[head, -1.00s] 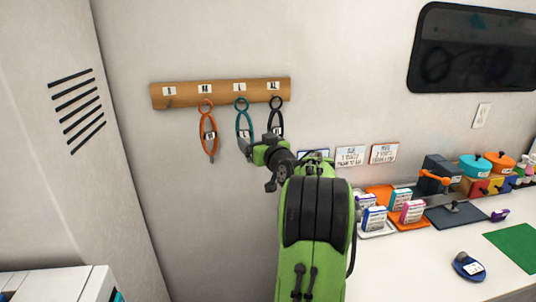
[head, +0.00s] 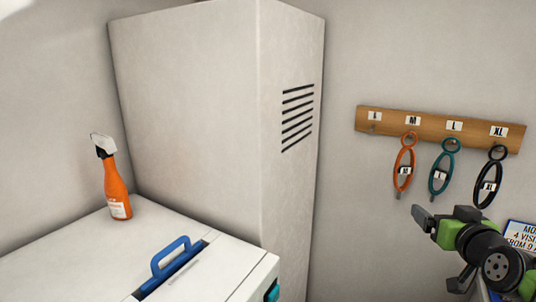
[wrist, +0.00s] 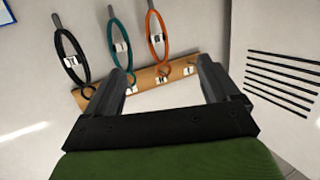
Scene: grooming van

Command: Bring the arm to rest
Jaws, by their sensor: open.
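My gripper (head: 442,214) is at the lower right of the head view, in front of the wall with the wooden peg rail (head: 385,121). It is open, and nothing is between its fingers in the wrist view (wrist: 165,82). An orange loop (head: 403,170) hangs under the M label, a teal loop (head: 440,170) under L and a black loop (head: 487,180) under XL. The S peg is bare. The rail and loops appear upside down in the wrist view, beyond the fingers. The rest of my arm is mostly cut off at the lower right.
A tall pale cabinet (head: 215,130) with a slotted vent stands left of the rail. A white-topped unit (head: 85,255) with a blue handle (head: 172,258) is at the lower left, and an orange spray bottle (head: 116,190) stands on it. A blue-edged sign (head: 520,238) is at the right edge.

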